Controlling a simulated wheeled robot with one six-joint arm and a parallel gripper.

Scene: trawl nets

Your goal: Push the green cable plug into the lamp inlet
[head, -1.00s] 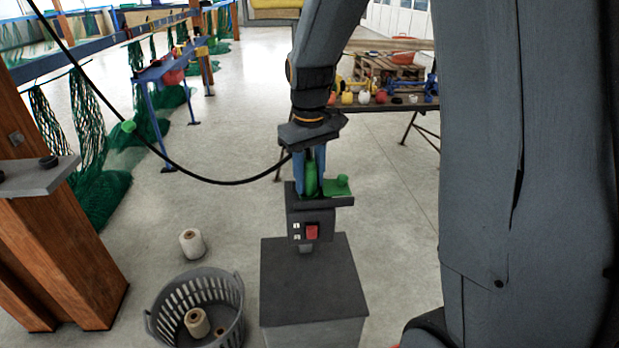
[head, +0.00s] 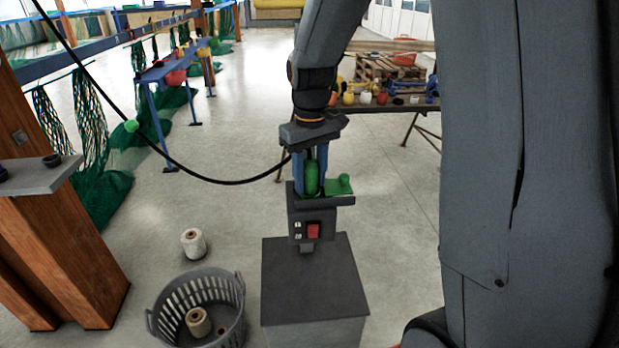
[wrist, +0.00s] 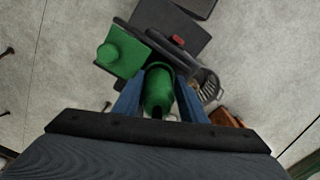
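The green cable plug (head: 312,178) stands upright between the blue fingers of my gripper (head: 311,180). The gripper is shut on it. The plug also shows in the wrist view (wrist: 158,92), between the fingertips. It sits at the top of a dark grey box with a red switch (head: 313,231), where a green lid with a knob (head: 341,186) lies open to the right. The inlet itself is hidden under the plug and fingers, so I cannot tell how deep the plug sits. A black cable (head: 215,181) runs from the gripper to the upper left.
The box stands on a grey pedestal (head: 312,285). A grey basket (head: 165,328) with spools and a white spool (head: 193,243) are on the floor to the left. A wooden post with a grey shelf (head: 30,178) stands at far left. A table with floats (head: 400,106) is behind.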

